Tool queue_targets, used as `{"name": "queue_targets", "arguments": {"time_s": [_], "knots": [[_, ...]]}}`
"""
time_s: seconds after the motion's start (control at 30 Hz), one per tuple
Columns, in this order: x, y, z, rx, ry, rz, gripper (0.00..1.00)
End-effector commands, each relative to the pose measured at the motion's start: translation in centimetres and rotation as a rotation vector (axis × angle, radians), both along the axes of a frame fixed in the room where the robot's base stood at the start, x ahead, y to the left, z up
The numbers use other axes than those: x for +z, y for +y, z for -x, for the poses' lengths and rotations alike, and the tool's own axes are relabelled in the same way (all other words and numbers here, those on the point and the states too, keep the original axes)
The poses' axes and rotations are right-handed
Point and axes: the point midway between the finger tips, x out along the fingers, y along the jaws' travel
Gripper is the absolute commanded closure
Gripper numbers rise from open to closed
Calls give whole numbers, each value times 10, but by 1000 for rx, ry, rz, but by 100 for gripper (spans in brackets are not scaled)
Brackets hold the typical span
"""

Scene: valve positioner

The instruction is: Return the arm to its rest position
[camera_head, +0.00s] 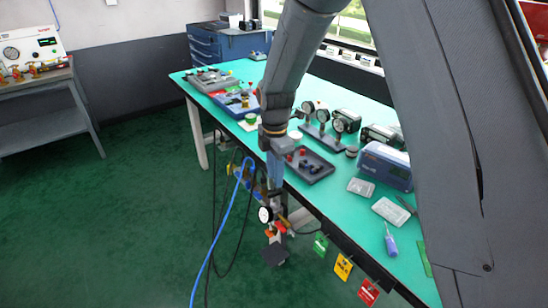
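My arm comes down from the top middle of the picture, and its end, my gripper (275,177), points downward beside the near edge of the green-topped workbench (335,205). The gripper is small in this view, and I cannot tell whether its fingers are open or shut or whether they touch anything. Just below it, off the bench's edge, is a valve assembly with a round white gauge (265,214), red parts and a dark base. A blue hose (226,225) and black cables hang beside it. Part of the assembly is hidden behind my gripper.
On the bench are a dark tray (312,170), gauges on a stand (321,113), a blue instrument box (386,165) and a screwdriver (390,240). Coloured tags (343,267) hang from the front edge.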

Motion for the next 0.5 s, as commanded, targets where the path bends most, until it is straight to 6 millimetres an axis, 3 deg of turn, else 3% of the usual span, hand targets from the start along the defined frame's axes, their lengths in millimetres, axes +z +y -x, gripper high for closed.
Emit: {"name": "queue_targets", "arguments": {"time_s": [0.17, 0.27, 0.5], "knots": [[4, -6, 4, -50, -2, -1, 73], [16, -24, 16, -195, -4, -3, 73], [51, -89, 81, -833, -12, -11, 73]]}}
